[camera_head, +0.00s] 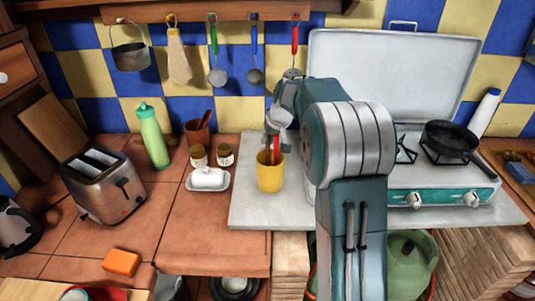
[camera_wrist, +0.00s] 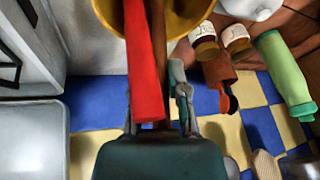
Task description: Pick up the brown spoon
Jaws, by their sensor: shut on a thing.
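The yellow cup (camera_head: 270,180) stands on the pale slab left of the stove, with utensils in it. The brown spoon's handle (camera_wrist: 159,55) rises from the cup, close beside a red handle (camera_wrist: 145,60). My gripper (camera_head: 272,137) is above the cup's mouth, pointing down. In the wrist view my gripper (camera_wrist: 166,115) is shut on the brown handle, and the red handle partly covers the fingers on the left side. The spoon's other end is hidden inside the cup.
A white butter dish (camera_head: 208,179), two small jars and a brown pot (camera_head: 197,136) with utensils stand left of the cup. A green bottle (camera_head: 153,135) and toaster (camera_head: 103,185) are farther left. The stove (camera_head: 425,175) with a black pan is at the right. Utensils hang behind.

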